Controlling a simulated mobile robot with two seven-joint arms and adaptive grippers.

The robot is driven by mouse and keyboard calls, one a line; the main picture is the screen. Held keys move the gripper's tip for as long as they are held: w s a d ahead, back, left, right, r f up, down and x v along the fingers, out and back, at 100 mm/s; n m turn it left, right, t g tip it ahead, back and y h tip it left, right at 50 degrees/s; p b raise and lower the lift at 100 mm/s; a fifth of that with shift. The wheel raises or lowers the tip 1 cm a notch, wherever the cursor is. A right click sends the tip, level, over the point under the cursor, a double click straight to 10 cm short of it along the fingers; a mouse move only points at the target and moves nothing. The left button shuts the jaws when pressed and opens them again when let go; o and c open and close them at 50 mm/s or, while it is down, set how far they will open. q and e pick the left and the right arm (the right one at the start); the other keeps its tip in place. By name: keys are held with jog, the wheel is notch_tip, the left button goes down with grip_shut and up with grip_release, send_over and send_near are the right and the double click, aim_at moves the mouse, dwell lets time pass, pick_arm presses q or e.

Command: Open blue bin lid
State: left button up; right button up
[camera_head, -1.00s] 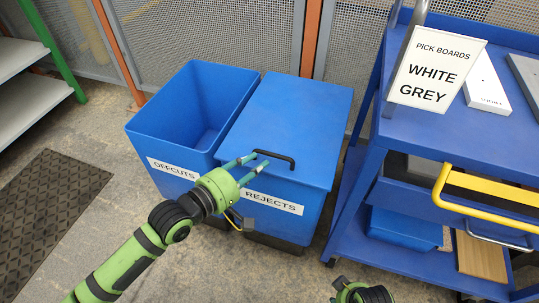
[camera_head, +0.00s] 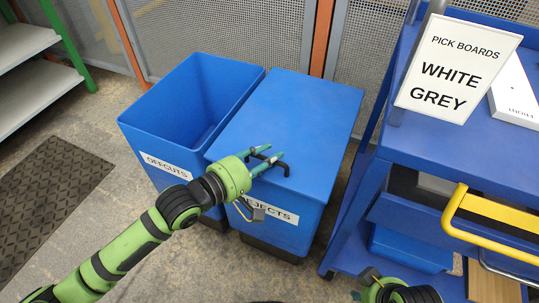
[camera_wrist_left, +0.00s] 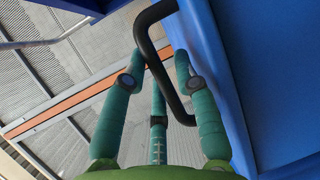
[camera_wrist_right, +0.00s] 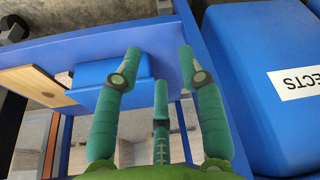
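The blue lid (camera_head: 293,117) lies flat and closed on the REJECTS bin (camera_head: 303,232). Its black handle (camera_head: 284,167) stands near the lid's front edge. My left gripper (camera_head: 268,156) is at the handle, fingers spread. In the left wrist view the black handle (camera_wrist_left: 164,70) passes between the open fingers (camera_wrist_left: 158,62); I cannot tell whether they touch it. The REJECTS label (camera_head: 272,212) is partly hidden by my left gripper. My right gripper (camera_wrist_right: 158,62) is open and empty, low in front of the blue cart; only its arm end shows at the head view's bottom.
The open, empty OFFCUTS bin (camera_head: 166,128) stands directly left of the REJECTS bin. A blue cart (camera_head: 446,150) with a yellow handle (camera_head: 490,211) and a PICK BOARDS sign (camera_head: 457,70) stands close on the right. Mesh fencing (camera_head: 240,28) is behind.

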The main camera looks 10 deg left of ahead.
pick_arm(q)
grip_shut()
jog(key=shift+r, duration=0.15)
